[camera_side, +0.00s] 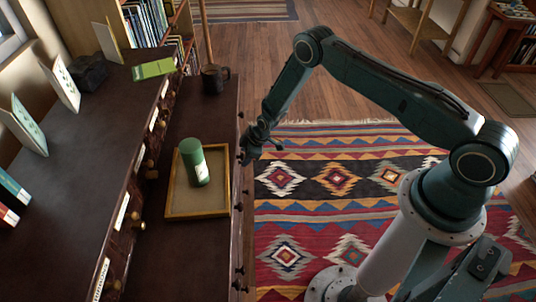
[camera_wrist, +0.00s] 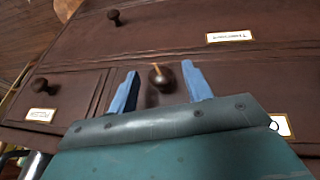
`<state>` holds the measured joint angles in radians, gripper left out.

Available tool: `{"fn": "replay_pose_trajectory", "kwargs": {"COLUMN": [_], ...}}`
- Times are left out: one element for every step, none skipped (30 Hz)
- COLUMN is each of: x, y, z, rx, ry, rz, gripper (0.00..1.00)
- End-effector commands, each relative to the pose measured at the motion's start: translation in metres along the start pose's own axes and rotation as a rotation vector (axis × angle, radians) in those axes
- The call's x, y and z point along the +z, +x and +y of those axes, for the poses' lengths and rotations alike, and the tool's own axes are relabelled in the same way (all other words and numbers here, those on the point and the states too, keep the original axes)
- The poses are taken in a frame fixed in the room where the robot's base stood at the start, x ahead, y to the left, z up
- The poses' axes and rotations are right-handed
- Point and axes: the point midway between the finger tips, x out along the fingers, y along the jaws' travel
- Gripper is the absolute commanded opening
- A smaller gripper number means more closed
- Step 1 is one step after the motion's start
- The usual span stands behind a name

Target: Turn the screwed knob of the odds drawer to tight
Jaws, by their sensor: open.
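A dark round knob (camera_wrist: 161,77) with a pale line across it sits on a brown drawer front in the wrist view. My gripper (camera_wrist: 161,84) is open, with one blue finger on each side of the knob and a gap at both. In the side view my gripper (camera_side: 245,158) is at the right-hand front of the low dark cabinet (camera_side: 212,255), and it hides the knob there. A label plate (camera_wrist: 281,125) at the lower right is partly covered by my gripper, so I cannot read the drawer's name.
Other knobs (camera_wrist: 113,17) (camera_wrist: 41,85) and label plates (camera_wrist: 229,36) (camera_wrist: 40,115) are nearby. On the cabinet top are a tray (camera_side: 222,208) holding a green canister (camera_side: 195,163), and a dark mug (camera_side: 214,78). A patterned rug (camera_side: 340,180) covers the floor.

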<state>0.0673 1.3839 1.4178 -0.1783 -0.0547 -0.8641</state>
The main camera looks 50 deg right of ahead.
Motion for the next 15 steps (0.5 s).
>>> {"fn": "replay_pose_trajectory", "kwargs": {"x": [-0.0001, -0.0001, -0.0001, -0.0001, -0.0001, -0.0001, -0.0001, -0.0001, -0.0001, -0.0001, -0.0001, -0.0001, -0.0001, -0.0001, -0.0002], "y": [0.0001, 0.0001, 0.0000, 0.0000, 0.0000, 0.0000, -0.0001, -0.0001, -0.0001, -0.0002, -0.0002, -0.0002, -0.0002, -0.0002, -0.0002], "z": [-0.0001, -0.0001, -0.0001, -0.0001, -0.0001, -0.0001, -0.0001, -0.0001, -0.0001, -0.0001, -0.0001, -0.0001, -0.0001, -0.0001, -0.0001], "rx": [0.000, 0.000, 0.000, 0.000, 0.000, 0.000, 0.000, 0.000, 0.000, 0.000, 0.000, 0.000, 0.000, 0.000, -0.001], "ry": [0.000, 0.000, 0.000, 0.000, 0.000, 0.000, 0.000, 0.000, 0.000, 0.000, 0.000, 0.000, 0.000, 0.000, 0.000], "rz": [0.000, 0.000, 0.000, 0.000, 0.000, 0.000, 0.000, 0.000, 0.000, 0.000, 0.000, 0.000, 0.000, 0.000, 0.000], "gripper": [0.49, 0.49, 0.49, 0.49, 0.49, 0.44, 0.38, 0.32, 0.24, 0.18, 0.12, 0.04, 0.04, 0.04, 0.04]}}
